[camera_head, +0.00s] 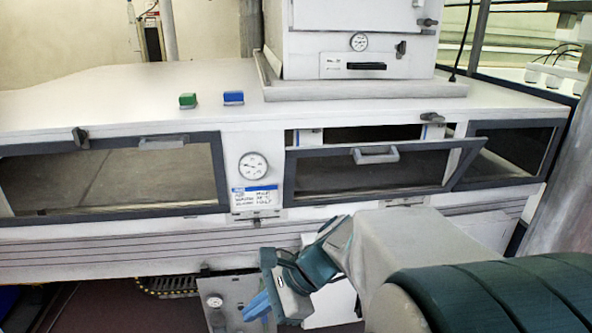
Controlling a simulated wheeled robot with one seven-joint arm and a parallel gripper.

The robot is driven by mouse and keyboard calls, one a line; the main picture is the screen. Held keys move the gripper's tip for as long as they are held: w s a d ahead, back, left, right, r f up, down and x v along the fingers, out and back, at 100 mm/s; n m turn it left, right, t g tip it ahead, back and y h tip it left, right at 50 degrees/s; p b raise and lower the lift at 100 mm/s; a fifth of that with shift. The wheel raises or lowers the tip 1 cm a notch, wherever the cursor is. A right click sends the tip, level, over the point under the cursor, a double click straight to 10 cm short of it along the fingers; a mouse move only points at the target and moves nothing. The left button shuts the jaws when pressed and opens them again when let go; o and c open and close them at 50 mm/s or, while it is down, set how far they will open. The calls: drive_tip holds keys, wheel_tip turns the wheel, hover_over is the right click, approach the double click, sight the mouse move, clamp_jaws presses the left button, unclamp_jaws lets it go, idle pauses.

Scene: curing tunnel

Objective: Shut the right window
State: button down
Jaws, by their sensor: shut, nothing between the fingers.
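The right window (370,174) is a dark-framed glass panel in the front of the white tunnel (80,92). It is tilted outward at its top, and an open gap with a dark interior shows above it. A light grey handle (376,155) sits on its top frame bar. A latch (432,118) sits on the edge above its right end. My gripper (257,308) is low in front of the tunnel, below and left of the right window and apart from it. Its blue fingers are shut and empty, pointing down and left.
The left window (110,180) looks flush in its frame, with a latch (80,138) above it. A gauge (253,166) and label are between the windows. Green (188,100) and blue (233,97) blocks stand on top. A grey box (235,300) is near my gripper.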

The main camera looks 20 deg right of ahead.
drive_tip(key=w+d+r+m+t+y+b, duration=0.1)
drive_tip(key=w+d+m+t+y, duration=0.25)
drive_tip(key=w+m, duration=0.35)
drive_tip(key=m+t+h+b, duration=0.3)
drive_tip(key=m+t+h, duration=1.35)
drive_tip(key=m, duration=1.55)
approach(378, 160)
drive_tip(key=shift+g, duration=0.4)
drive_tip(key=p+x, duration=0.1)
drive_tip(key=x, duration=0.6)
drive_tip(key=shift+s+a+r+p, duration=0.1)
drive_tip(key=shift+r+p, duration=0.15)
drive_tip(key=shift+p, duration=0.15)
